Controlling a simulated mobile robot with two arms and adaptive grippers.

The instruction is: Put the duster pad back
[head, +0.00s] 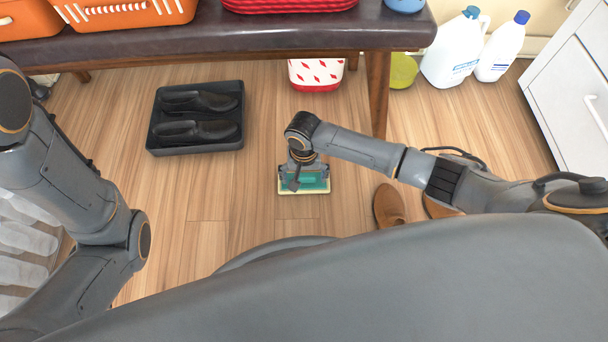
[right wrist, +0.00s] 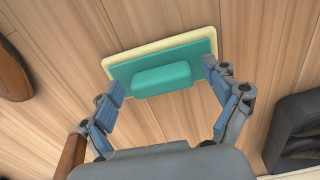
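The duster pad has a teal back with a raised teal block and a cream edge. It shows in the head view (head: 316,181) and large in the right wrist view (right wrist: 175,58), and looks to lie on the wooden floor. My right gripper (head: 296,180) is above it, pointing down, and hides part of it. In the right wrist view the right gripper (right wrist: 163,84) is open, one finger on each side of the raised block, with gaps between. My left arm is at the left of the head view; its gripper is not seen.
A dark bench (head: 215,30) with orange and red baskets stands at the back. A black shoe tray (head: 196,146) lies left of the pad, brown shoes (head: 389,206) right. A red-and-white container (head: 315,76) and white jugs (head: 455,50) stand behind.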

